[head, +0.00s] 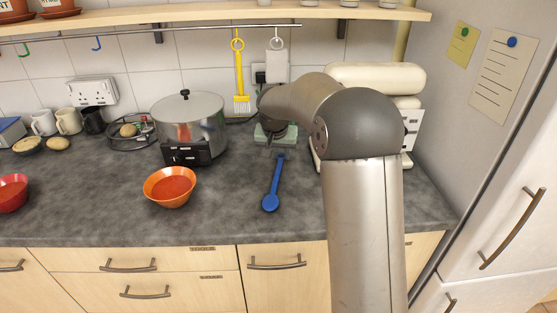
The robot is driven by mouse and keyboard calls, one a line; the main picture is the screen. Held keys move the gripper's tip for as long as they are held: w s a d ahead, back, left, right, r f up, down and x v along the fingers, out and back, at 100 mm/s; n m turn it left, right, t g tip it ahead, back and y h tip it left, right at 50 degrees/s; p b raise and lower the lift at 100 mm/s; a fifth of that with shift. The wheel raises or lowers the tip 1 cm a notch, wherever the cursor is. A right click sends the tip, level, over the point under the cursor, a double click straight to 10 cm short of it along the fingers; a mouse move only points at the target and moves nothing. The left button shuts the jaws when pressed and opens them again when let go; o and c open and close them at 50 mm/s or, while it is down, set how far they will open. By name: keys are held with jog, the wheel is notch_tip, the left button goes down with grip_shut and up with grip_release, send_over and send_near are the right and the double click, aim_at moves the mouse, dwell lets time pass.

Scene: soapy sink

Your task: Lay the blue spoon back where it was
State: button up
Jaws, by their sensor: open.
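The blue spoon (275,182) lies flat on the dark grey worktop, right of the orange bowl. Its round bowl end points to the front edge and its handle points to the back wall. My arm reaches in from the lower right, bends at the elbow and runs left above the back of the worktop. My gripper cannot be made out; the forearm hides it. Nothing is seen touching the spoon.
A cream appliance (398,80) stands at the right, partly behind my arm. Worktop around the spoon is clear.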

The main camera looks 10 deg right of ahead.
jog(key=v, duration=1.3)
jog(key=s+a+f+n+g, duration=0.1)
jog(key=s+f, duration=0.4)
jog(key=s, duration=0.6)
jog(key=s+f+n+g+y, duration=0.1)
jog(key=s+f, duration=0.3)
jog(key=s, duration=0.8)
jog(key=s+a+f+n+g+y, duration=0.1)
jog(key=s+f+n, duration=0.2)
jog(key=s, duration=0.9)
notch_tip(320, 180, down, 3)
jog(key=shift+s+a+r+g, duration=0.15)
jog(key=shift+s+a+g, duration=0.1)
jog(key=shift+a+g, duration=0.05)
